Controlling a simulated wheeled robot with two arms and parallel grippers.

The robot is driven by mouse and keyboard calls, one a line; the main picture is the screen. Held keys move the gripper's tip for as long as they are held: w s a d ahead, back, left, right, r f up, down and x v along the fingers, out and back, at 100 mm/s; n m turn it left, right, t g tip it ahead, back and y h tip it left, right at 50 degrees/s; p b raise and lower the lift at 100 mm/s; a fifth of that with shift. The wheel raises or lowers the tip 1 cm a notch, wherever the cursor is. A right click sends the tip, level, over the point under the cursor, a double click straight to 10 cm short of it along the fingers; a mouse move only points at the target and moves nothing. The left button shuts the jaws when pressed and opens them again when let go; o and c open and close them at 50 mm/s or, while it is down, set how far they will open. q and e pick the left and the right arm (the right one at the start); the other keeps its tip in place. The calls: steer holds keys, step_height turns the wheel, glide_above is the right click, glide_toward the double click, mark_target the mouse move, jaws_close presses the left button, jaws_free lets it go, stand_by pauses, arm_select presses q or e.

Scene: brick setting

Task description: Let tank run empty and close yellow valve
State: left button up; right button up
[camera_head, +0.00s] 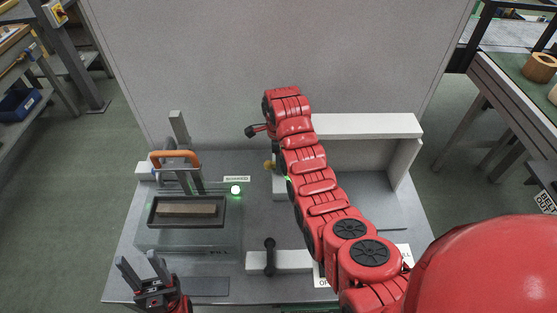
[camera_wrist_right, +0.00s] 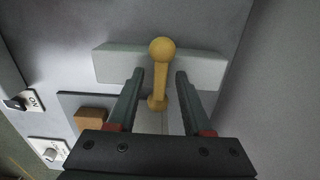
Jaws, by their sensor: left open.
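The yellow valve (camera_wrist_right: 161,72) shows in the right wrist view as a lever with a round knob, in front of a pale block. My right gripper (camera_wrist_right: 160,76) is open, with one finger on each side of the lever and visible gaps between. In the head view my red right arm hides that gripper; a small yellow part (camera_head: 268,165) shows beside the arm. My left gripper (camera_head: 143,266) is open and empty at the table's front left. A clear tank-like box (camera_head: 185,240) sits under a black tray (camera_head: 152,212); its liquid level cannot be told.
An orange handle (camera_head: 175,154) stands behind the tray, and a lamp (camera_head: 235,189) glows green. A black lever (camera_head: 270,256) stands on a white block at the front. A white shelf-like frame (camera_head: 368,125) stands behind my right arm. A grey panel (camera_head: 270,60) closes the back.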

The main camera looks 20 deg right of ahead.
step_height(320, 180, up, 18)
steer(key=p, duration=1.6)
steer(key=shift+f, duration=0.25)
